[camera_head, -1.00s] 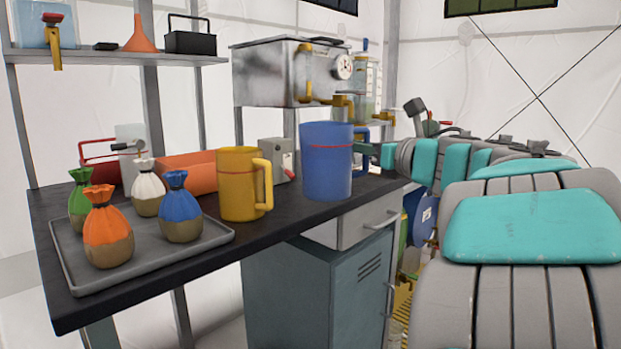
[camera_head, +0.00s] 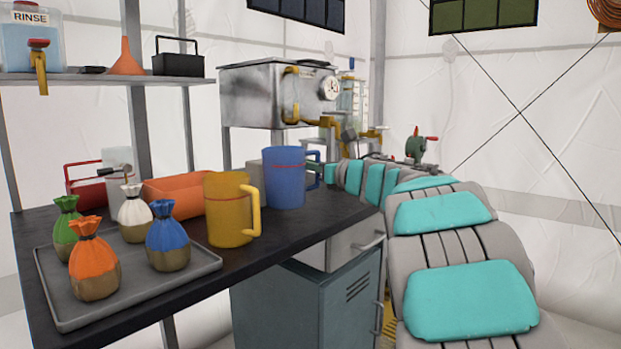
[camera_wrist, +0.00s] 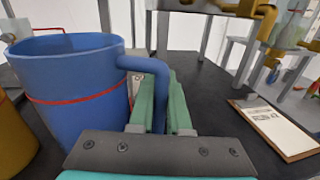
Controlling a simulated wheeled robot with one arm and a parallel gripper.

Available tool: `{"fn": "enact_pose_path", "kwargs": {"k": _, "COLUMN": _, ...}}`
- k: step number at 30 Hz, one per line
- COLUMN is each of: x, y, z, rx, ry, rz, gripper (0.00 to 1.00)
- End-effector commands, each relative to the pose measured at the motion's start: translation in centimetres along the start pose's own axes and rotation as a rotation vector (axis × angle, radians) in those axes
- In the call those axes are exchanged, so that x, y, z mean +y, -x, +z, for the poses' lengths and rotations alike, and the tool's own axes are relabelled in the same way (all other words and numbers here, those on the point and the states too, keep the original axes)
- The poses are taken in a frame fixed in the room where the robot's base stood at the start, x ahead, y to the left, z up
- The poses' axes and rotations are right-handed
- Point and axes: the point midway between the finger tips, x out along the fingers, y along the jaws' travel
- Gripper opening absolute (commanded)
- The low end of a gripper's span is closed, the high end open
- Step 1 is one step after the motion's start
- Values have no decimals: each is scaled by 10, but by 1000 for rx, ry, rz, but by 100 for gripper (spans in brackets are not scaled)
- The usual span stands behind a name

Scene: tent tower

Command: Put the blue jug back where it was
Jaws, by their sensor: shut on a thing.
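The blue jug (camera_head: 285,178) is upright over the black bench top (camera_head: 300,232), behind and to the right of the yellow jug (camera_head: 229,210). It has a red line around it and also shows large in the wrist view (camera_wrist: 75,85). My gripper (camera_head: 326,172) reaches in from the right and is shut on the jug's handle. In the wrist view its green fingers (camera_wrist: 163,105) stand on both sides of the handle. I cannot tell whether the jug's base touches the bench.
A grey tray (camera_head: 200,268) with several tied pouches lies at the bench's near left. An orange bin (camera_head: 175,196) is behind the yellow jug. A metal tank (camera_head: 262,97) stands behind the blue jug. A clipboard (camera_wrist: 272,127) lies right of my gripper in the wrist view.

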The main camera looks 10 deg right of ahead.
Motion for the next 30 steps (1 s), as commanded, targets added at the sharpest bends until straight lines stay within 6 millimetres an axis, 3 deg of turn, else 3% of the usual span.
{"fn": "enact_pose_path", "kwargs": {"k": 9, "x": -1, "y": 1, "z": -33, "rx": 0, "ry": -3, "rz": 1, "gripper": 0}}
{"fn": "enact_pose_path", "kwargs": {"k": 23, "x": -2, "y": 1, "z": -38, "rx": 0, "ry": -1, "rz": 0, "gripper": 0}}
{"fn": "enact_pose_path", "kwargs": {"k": 24, "x": -1, "y": 1, "z": -37, "rx": 1, "ry": 0, "rz": 0, "gripper": 20}}
{"fn": "enact_pose_path", "kwargs": {"k": 30, "x": -1, "y": 1, "z": -37, "rx": 1, "ry": -1, "rz": 1, "gripper": 42}}
